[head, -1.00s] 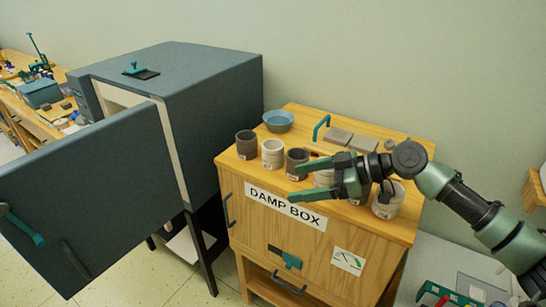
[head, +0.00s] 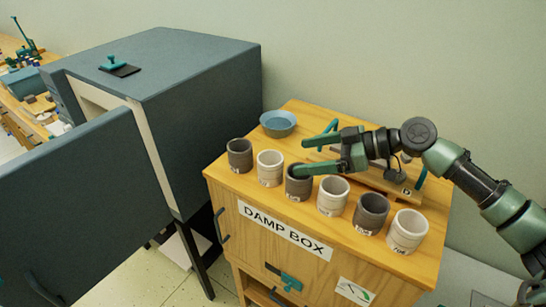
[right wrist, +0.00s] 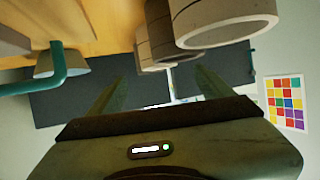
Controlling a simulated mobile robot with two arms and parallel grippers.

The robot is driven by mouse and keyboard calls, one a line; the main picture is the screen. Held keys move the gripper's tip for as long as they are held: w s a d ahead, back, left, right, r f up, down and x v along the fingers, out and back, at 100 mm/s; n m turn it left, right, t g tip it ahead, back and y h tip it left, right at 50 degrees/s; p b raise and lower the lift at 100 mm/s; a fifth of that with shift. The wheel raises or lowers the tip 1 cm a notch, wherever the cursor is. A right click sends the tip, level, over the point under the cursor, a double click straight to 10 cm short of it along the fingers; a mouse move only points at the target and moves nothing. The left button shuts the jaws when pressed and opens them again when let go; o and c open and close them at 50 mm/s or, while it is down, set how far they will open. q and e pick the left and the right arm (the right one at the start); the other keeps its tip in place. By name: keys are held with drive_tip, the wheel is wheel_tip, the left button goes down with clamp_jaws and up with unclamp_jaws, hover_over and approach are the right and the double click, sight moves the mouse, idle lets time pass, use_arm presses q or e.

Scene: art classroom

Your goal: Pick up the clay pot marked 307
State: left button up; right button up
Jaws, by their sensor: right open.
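Several clay pots stand upright in a row on the wooden damp box (head: 235,190): dark (head: 240,156), white (head: 270,169), dark (head: 299,187), white (head: 333,197), dark (head: 370,214) and white (head: 407,232). Their small labels are too blurred to tell which is 307. My right gripper (head: 300,157) is open and empty, pointing left behind the row. Its nearer finger overlaps the third pot's rim; I cannot tell if they touch. In the right wrist view, a white pot (right wrist: 225,22) and a dark pot (right wrist: 160,38) are above the open fingers (right wrist: 158,92). My left gripper is out of view.
A blue bowl (head: 278,123) sits at the back left of the box top. Grey slabs on a board, partly hidden by my arm, lie behind the pots. A large grey cabinet (head: 200,100) with its door (head: 80,200) open stands at left.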

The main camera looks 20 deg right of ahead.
sight(279, 158)
drive_tip(key=w+a+p, duration=0.1)
drive_tip(key=a+p, duration=0.1)
drive_tip(key=shift+w+a+f, duration=0.2)
drive_tip(key=shift+w+a, duration=0.15)
drive_tip(key=shift+a, duration=0.05)
drive_tip(key=p+x, duration=0.1)
drive_tip(key=x, duration=0.2)
drive_tip(key=shift+w+a+f, duration=0.15)
drive_tip(key=shift+w+f, duration=0.05)
drive_tip(key=shift+w, duration=0.15)
drive_tip(key=shift+w+a+f+p, duration=0.15)
drive_tip(key=shift+a+f+p, duration=0.05)
drive_tip(key=shift+a+p, duration=0.1)
drive_tip(key=shift+f, duration=0.1)
drive_tip(key=shift+c, duration=0.7)
drive_tip(key=c, duration=1.4)
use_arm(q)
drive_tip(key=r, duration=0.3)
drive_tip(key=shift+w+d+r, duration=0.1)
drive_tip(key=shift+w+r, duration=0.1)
use_arm(e)
drive_tip(key=shift+c, duration=0.2)
